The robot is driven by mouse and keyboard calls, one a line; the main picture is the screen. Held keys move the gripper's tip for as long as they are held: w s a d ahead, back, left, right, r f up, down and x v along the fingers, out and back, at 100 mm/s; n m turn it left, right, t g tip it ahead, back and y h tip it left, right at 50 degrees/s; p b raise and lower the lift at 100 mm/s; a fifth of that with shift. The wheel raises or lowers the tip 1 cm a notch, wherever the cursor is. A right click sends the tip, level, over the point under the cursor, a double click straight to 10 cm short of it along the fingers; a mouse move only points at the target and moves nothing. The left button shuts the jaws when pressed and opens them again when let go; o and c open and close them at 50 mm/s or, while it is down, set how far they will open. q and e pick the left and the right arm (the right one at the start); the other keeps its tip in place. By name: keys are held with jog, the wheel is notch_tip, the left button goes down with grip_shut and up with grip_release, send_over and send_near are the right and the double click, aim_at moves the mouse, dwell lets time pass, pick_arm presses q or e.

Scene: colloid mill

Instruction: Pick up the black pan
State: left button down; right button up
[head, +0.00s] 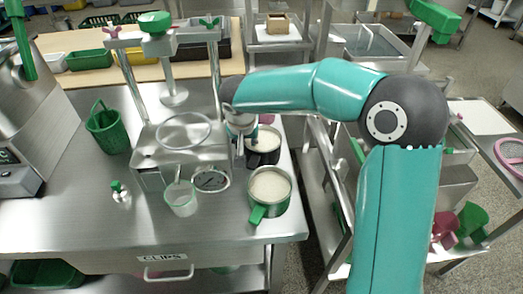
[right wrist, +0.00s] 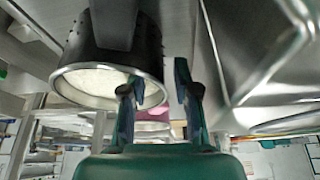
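The black pan (head: 262,158) stands on the steel table near its right edge, with pale contents inside, partly hidden by my right gripper. In the right wrist view the black pan (right wrist: 85,55) is at the upper left, its shiny rim and pale contents showing. My right gripper (head: 240,135) is at the pan's left side in the head view. In the right wrist view its two fingers (right wrist: 160,85) are apart, with nothing clearly between them. The left finger overlaps the pan's rim in the picture; I cannot tell whether it touches. My left gripper is not in view.
A green-handled pan (head: 268,190) with pale contents stands just in front. A clear beaker (head: 181,198), a round gauge (head: 210,180) and the steel mill (head: 160,150) are close on the left. A green basket (head: 108,130) stands farther left. The table's front left is mostly clear.

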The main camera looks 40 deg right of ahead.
grip_shut()
jog(key=shift+r, duration=0.2)
